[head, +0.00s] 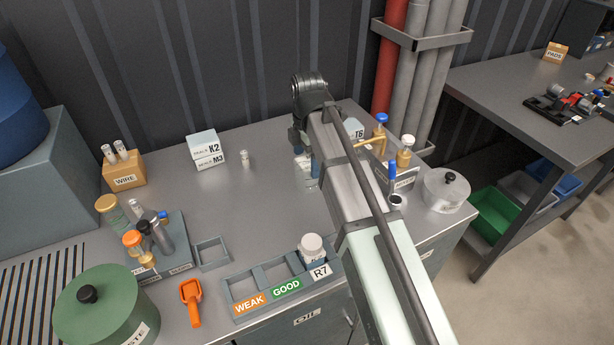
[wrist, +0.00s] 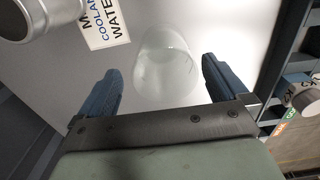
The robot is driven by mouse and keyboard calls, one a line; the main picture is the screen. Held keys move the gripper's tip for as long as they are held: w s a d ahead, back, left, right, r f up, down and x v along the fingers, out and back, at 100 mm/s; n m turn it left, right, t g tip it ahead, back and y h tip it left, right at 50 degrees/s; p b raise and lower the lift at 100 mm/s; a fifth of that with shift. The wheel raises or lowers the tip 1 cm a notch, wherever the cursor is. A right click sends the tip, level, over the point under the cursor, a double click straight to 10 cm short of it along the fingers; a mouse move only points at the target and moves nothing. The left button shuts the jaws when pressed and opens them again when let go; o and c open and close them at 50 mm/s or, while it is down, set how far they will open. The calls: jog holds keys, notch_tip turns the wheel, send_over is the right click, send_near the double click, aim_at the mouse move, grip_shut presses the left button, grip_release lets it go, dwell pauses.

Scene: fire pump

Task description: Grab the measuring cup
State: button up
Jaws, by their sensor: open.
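A clear, see-through cup (wrist: 168,62), which looks like the measuring cup, stands on the grey worktop in the wrist view. My gripper (wrist: 161,70) is open, with one blue finger on each side of the cup and a visible gap on both sides. The cup's near end lies close to my gripper's dark crossbar; I cannot tell whether they touch. In the head view my arm covers much of this spot. A blue finger (head: 315,166) shows beside a pale, partly hidden object, too small to identify.
A grey cylinder (wrist: 28,18) and a coolant/water label (wrist: 103,20) are left of the cup. A sorting tray (head: 240,291) holds a white jar (head: 312,248). The worktop's middle is clear.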

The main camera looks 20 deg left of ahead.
jog(key=shift+s+f, duration=0.15)
jog(key=shift+f, duration=1.15)
jog(key=shift+s+f, duration=0.1)
jog(key=shift+f, duration=1.2)
jog(key=c, duration=1)
jog(key=shift+r, duration=0.15)
